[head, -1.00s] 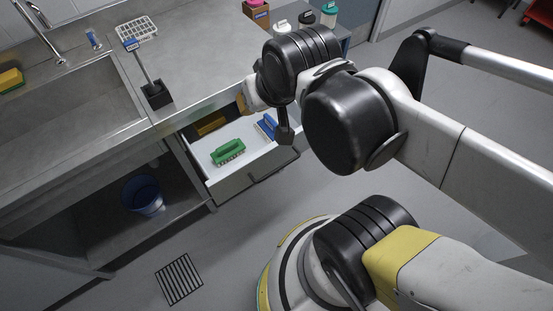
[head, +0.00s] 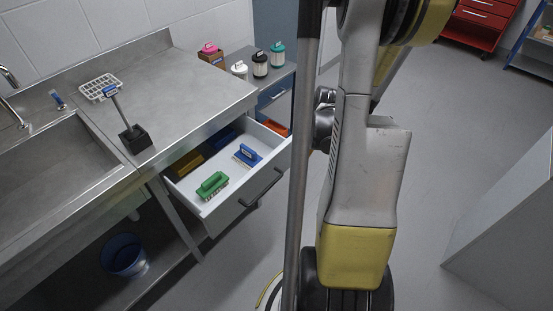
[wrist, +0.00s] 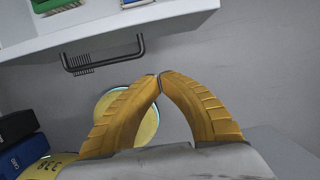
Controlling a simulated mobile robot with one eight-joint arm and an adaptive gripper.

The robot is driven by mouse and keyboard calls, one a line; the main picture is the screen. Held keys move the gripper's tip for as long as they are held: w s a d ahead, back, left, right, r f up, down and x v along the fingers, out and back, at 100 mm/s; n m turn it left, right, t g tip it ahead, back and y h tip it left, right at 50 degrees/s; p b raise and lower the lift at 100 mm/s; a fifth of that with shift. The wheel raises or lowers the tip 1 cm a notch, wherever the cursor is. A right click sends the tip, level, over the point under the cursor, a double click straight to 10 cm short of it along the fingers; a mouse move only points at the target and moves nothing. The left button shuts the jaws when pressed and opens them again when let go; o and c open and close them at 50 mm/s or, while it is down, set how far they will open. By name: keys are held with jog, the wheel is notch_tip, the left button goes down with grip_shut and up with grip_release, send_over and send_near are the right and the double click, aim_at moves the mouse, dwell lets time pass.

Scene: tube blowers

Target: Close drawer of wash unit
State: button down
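The wash unit's drawer (head: 226,207) is pulled out below the steel counter, with a dark bar handle (head: 262,187) on its front. In the head view my arm hides the gripper.
A blue bucket (head: 124,255) stands below. A blue-grey cabinet (head: 272,98) with several containers stands beyond the drawer. Floor right of my arm is clear up to a grey block (head: 510,235).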

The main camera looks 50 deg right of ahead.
aim_at(285, 165)
jog(key=shift+w+f+b, duration=1)
jog(key=shift+w+f, duration=0.1)
jog(key=shift+f, duration=0.45)
jog(key=shift+w+f+b, duration=1)
jog(key=shift+w+f, duration=0.05)
jog(key=shift+f, duration=0.55)
jog(key=shift+w+f+b, duration=1)
jog(key=shift+w+f, duration=0.1)
jog(key=shift+f, duration=0.45)
